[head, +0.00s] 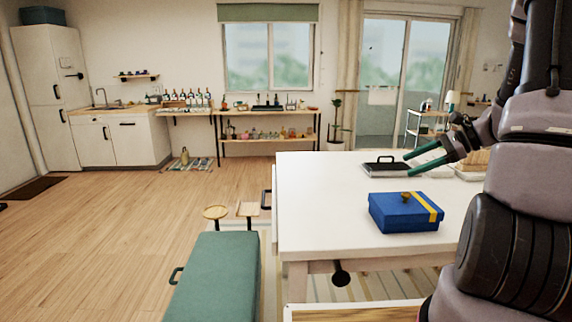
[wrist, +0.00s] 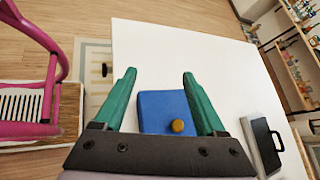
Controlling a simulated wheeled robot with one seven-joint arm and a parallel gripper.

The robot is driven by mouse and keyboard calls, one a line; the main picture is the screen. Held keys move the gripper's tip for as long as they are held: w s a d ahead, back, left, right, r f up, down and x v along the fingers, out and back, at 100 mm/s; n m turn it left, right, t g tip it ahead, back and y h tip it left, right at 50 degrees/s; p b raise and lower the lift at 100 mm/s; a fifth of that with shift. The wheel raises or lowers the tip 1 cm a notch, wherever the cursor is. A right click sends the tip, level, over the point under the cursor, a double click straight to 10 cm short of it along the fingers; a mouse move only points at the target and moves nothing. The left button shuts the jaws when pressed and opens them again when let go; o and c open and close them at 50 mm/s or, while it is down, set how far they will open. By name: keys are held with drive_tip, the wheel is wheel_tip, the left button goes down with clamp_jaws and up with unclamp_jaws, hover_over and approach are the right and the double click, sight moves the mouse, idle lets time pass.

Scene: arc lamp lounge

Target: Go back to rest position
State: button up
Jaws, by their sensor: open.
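My gripper (head: 424,155) is open, with two green fingers, and is held above the white table (head: 320,215). Nothing shows between its fingertips in the wrist view (wrist: 158,76). A blue box (head: 400,215) with a yellow ribbon and a brass-coloured knob sits closed on the table, below and in front of the gripper in the head view. In the wrist view the blue box (wrist: 160,107) shows beyond the palm, between the fingers, partly hidden by the gripper body.
A dark flat case with a handle (head: 385,166) lies on the table's far side. A green bench (head: 215,280) and small stools (head: 216,213) stand left of the table. A pink chair (wrist: 50,75) shows in the wrist view. The wooden floor at left is clear.

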drive_tip(key=s+a+r+n+t+h, duration=0.1)
drive_tip(key=s+a+r+n+h, duration=0.3)
drive_tip(key=s+r+n, duration=0.3)
drive_tip(key=s+a+r+n+t+h, duration=0.1)
drive_tip(key=s+a+r+n+h, duration=0.3)
drive_tip(key=s+a+r+n, duration=0.3)
drive_tip(key=s+r, duration=0.3)
drive_tip(key=shift+r+t, duration=0.3)
drive_tip(key=shift+s+a, duration=0.1)
